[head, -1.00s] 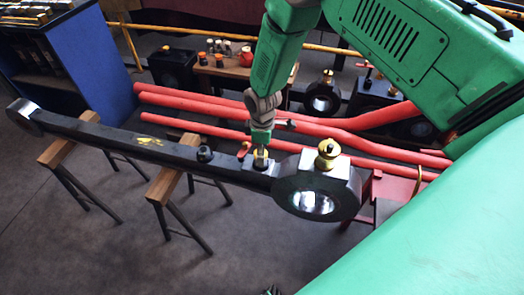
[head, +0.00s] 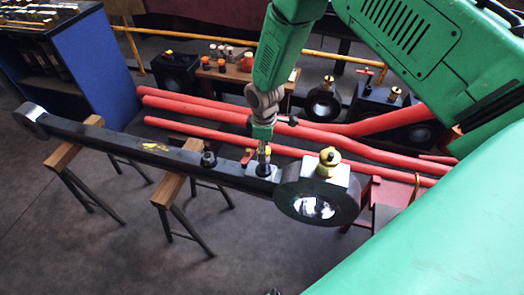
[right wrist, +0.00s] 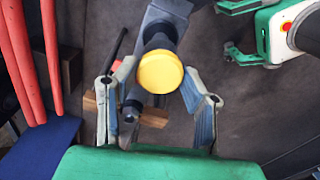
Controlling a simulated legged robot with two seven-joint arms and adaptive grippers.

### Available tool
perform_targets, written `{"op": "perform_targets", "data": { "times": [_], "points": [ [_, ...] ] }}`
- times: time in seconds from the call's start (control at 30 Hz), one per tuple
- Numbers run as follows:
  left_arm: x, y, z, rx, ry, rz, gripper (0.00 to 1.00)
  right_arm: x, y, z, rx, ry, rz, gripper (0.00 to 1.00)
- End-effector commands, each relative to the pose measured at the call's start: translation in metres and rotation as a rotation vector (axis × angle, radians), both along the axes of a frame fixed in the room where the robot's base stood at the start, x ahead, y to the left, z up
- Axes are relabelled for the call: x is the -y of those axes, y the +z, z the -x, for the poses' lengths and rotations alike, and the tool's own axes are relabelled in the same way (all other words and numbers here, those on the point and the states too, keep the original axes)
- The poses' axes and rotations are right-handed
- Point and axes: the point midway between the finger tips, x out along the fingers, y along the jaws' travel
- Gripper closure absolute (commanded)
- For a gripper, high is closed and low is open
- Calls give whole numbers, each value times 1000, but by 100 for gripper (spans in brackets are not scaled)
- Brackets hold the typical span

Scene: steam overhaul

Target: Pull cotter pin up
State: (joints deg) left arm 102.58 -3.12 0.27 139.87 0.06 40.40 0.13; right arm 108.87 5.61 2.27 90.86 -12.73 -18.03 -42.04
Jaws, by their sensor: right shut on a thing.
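The long black rod (head: 120,142) lies across two trestles, with a round eye end (head: 316,195) at its right. The cotter pin (head: 264,158) shows as a narrow upright grey shaft over a block on the rod, just left of the eye end. My right gripper (head: 263,134) is above it and shut on its top. In the right wrist view a round yellow head (right wrist: 160,72) sits between the two fingers of this gripper (right wrist: 157,80). My left gripper (right wrist: 234,32) shows at the top right of that view, fingers apart and empty.
A brass fitting (head: 327,161) stands on the eye end, close right of the pin. A black knob (head: 208,159) is on the rod to the left. Red pipes (head: 200,131) run behind. Wooden trestles (head: 168,190) support the rod. The floor in front is clear.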

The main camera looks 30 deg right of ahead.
Motion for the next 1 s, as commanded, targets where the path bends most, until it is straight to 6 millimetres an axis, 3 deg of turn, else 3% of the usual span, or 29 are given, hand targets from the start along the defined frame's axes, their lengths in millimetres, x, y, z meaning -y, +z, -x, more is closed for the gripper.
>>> {"op": "perform_targets", "data": {
  "times": [0.27, 0.3, 0.33, 0.73, 1.0],
  "points": [
    [0, 0, 0, -1, 0, 0, 60, 3, 3, 1, -4, -2, 5, 100],
    [0, 0, 0, -1, 0, 0, 60, 3, 3, 1, -4, -2, 5, 52],
    [0, 0, 0, -1, 0, 0, 60, 3, 3, 1, -3, -2, 4, 42],
    [0, 1, 3, 1, 0, 0, 60, 1, 7, -1, -2, -1, 1, 42],
    [0, 1, 3, 2, 0, 0, 60, 1, 57, -2, 2, -3, 1, 42]
  ]
}}
